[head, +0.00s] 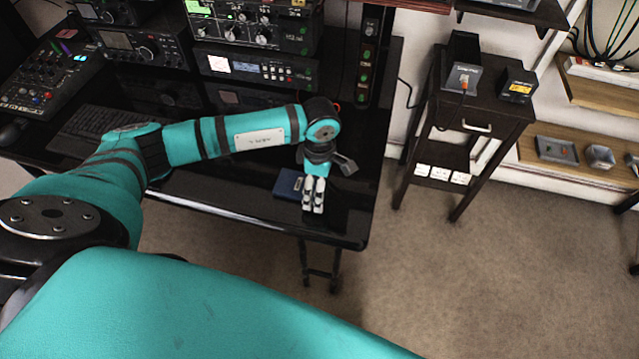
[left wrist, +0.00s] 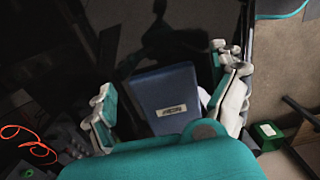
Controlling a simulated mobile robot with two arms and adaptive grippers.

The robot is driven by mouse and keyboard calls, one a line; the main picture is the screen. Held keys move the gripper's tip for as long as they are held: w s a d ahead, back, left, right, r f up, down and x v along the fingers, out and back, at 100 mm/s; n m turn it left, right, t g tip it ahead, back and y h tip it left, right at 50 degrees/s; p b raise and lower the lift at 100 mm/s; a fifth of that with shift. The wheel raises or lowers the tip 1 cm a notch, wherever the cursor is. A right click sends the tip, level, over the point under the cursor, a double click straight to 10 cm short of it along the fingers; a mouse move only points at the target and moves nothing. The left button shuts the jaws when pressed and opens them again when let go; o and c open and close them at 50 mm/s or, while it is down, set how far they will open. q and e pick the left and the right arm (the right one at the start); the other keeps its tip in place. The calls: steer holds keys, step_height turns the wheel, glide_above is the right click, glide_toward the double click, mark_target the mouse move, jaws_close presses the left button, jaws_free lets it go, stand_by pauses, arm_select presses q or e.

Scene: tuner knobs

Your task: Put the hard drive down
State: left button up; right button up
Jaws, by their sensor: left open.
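The hard drive (head: 288,183) is a dark blue flat box on the black desk (head: 230,194), near the front right edge. In the left wrist view the hard drive (left wrist: 165,90) shows a small pale label and looks flat on the glossy surface. My left gripper (head: 314,194) is over the desk at the drive's right side in the head view. In the left wrist view my left gripper (left wrist: 168,100) is open, its fingers spread on either side of the drive with gaps showing. My right gripper is not in view.
Radio units (head: 260,68) and a keyboard (head: 95,130) fill the back and left of the desk. A power strip (head: 365,70) stands upright behind. A dark side table (head: 470,115) with small boxes is at the right. Bare desk lies between keyboard and gripper.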

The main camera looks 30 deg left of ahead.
arm_select(q)
step_height(320, 180, up, 12)
steer(key=b, duration=0.1)
steer(key=shift+f, duration=0.15)
